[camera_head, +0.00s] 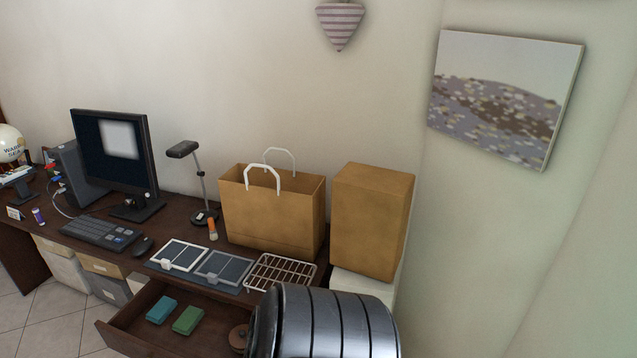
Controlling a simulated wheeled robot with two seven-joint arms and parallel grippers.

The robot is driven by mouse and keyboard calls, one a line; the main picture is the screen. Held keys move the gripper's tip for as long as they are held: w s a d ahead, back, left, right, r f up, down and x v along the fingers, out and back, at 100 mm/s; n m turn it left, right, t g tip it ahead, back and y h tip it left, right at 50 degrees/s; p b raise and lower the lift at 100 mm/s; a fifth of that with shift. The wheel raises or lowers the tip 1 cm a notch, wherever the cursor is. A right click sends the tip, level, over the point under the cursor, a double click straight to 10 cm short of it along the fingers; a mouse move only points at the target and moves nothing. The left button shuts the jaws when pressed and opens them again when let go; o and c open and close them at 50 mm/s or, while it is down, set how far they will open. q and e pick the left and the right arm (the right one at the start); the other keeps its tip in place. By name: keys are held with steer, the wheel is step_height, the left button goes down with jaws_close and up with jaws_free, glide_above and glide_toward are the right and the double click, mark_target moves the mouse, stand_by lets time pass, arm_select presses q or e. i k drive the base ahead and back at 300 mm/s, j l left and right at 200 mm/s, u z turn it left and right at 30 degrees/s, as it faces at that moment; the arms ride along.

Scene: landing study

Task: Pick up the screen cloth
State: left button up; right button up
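I cannot tell for certain which thing is the screen cloth. Two small folded, cloth-like pads lie in the open desk drawer (128,341): a teal one (161,310) on the left and a green one (187,320) to its right. They lie apart, flat on the drawer floor, with nothing on top of them. A round brown object (239,337) is also in the drawer, partly hidden by a large ribbed metal cylinder, likely part of my arm, at the bottom centre. Neither gripper is in view.
On the dark desk (73,233) stand a monitor (112,150), keyboard (99,233), lamp (201,190), paper bag (272,213), two framed grey panels (223,268) and a white wire rack (281,273). A cardboard box (368,220) stands right of the desk. Storage boxes sit underneath.

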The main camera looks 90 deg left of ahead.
mark_target(162, 309)
steer(key=u, duration=3.8)
steer(key=i+j+z, duration=0.1)
steer(key=z, duration=0.35)
steer(key=j+z, duration=0.2)
steer(key=z, duration=0.2)
steer(key=j+z, duration=0.2)
steer(key=z, duration=0.25)
steer(key=j+z, duration=0.2)
steer(key=z, duration=0.25)
steer(key=j+z, duration=0.15)
steer(key=j, duration=0.25)
steer(key=k+j+z, duration=0.15)
steer(key=j, duration=0.3)
steer(key=j+z, duration=0.15)
steer(key=j, duration=0.25)
steer(key=k+j+z, duration=0.15)
steer(key=j, duration=0.25)
steer(key=k+j+z, duration=0.15)
steer(key=j, duration=0.2)
steer(key=k+j+z, duration=0.15)
steer(key=j, duration=0.25)
